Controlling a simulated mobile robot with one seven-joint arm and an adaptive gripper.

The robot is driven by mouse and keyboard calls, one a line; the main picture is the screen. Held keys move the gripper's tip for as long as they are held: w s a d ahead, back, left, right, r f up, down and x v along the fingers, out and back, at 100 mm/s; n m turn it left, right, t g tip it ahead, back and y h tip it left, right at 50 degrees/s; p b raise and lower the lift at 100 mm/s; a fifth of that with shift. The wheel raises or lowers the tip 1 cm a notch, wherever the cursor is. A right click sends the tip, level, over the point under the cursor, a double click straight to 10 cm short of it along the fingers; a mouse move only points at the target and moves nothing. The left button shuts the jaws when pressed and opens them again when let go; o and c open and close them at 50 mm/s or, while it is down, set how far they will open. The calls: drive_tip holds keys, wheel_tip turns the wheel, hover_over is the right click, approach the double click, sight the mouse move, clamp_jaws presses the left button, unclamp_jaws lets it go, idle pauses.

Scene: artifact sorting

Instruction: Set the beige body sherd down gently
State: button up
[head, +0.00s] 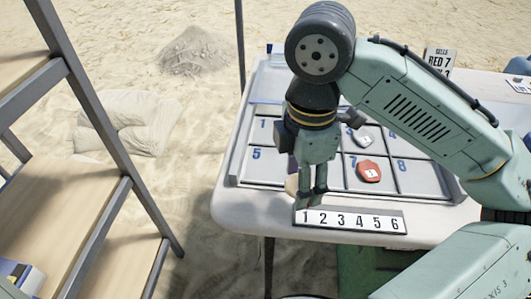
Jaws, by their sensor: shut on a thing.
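My gripper (311,196) points down at the front edge of the table, just behind the numbered strip. It is shut on the beige body sherd (291,185), of which only a pale edge shows to the left of the fingers. The fingers hide the rest of the sherd, and I cannot tell whether it touches the surface below. The numbered sorting tray (262,172) lies behind and around the gripper, with cell 5 to its left and cell 7 to its right.
A red sherd (368,170) lies in cell 7 and a pale grey sherd (363,136) lies behind it. The strip marked 1 to 6 (350,220) lies along the table's front edge. Cells 5 and 8 look empty. A shelf rack (118,205) stands at left.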

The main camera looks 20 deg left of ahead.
hover_over(270, 163)
drive_tip(key=shift+s+d+f+p, duration=0.1)
drive_tip(key=shift+s+f+p, duration=0.05)
drive_tip(key=shift+f+p, duration=0.3)
drive_tip(key=shift+f, duration=1.85)
drive_tip(key=o, duration=1)
drive_tip(key=shift+f, duration=0.15)
wheel_tip(270, 163, up, 12)
drive_tip(key=shift+r, duration=0.15)
